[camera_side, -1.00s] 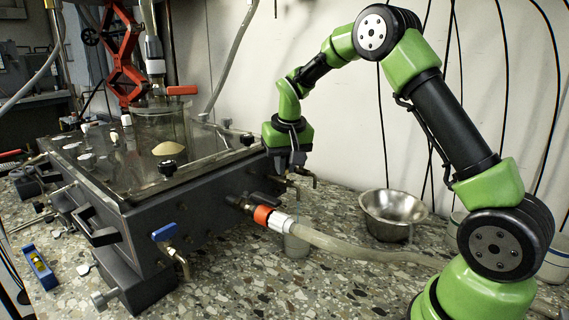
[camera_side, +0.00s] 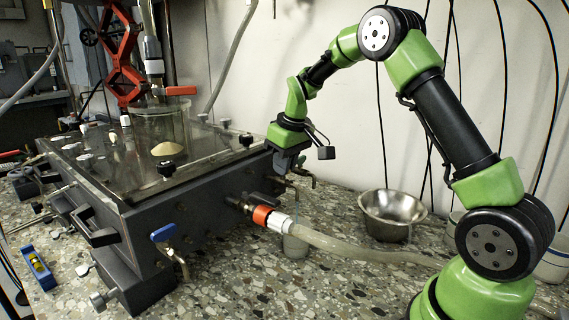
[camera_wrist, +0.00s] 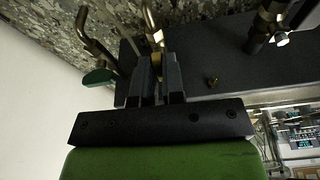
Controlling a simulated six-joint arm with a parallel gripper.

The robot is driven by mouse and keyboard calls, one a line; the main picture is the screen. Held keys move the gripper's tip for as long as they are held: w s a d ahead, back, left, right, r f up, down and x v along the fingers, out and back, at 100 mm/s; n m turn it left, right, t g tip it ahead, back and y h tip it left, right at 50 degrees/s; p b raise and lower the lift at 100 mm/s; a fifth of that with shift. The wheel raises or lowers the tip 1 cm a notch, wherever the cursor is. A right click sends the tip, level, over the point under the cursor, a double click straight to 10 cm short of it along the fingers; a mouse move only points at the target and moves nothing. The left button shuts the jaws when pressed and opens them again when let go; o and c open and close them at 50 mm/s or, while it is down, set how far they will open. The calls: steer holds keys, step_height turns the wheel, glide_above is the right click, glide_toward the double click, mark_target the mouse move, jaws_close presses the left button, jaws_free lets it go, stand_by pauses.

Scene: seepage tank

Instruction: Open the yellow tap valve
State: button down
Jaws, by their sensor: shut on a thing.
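My gripper (camera_side: 283,173) is at the right end of the dark tank (camera_side: 200,215), at the brass taps (camera_side: 305,177) on its side. In the wrist view my gripper (camera_wrist: 158,70) has its two dark fingers shut on a small yellowish piece, the yellow tap valve (camera_wrist: 157,62). The fingers hide most of its handle, so its exact angle cannot be told. In the side view the yellow handle is hidden behind my gripper.
A green-handled tap (camera_wrist: 98,78) is close beside my fingers. A valve with an orange collar and hose (camera_side: 268,217) and a blue-handled tap (camera_side: 164,233) are further along the tank. A metal bowl (camera_side: 392,215) stands to the right.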

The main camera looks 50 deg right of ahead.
steer(key=c, duration=1.2)
jaws_free()
steer(key=shift+c, duration=0.2)
steer(key=shift+r, duration=0.1)
steer(key=shift+w+v, duration=0.25)
steer(key=shift+v, duration=0.8)
steer(key=shift+w+v, duration=0.25)
steer(key=shift+v, duration=0.75)
steer(key=shift+w+v, duration=0.25)
steer(key=shift+v, duration=0.8)
steer(key=shift+r, duration=0.45)
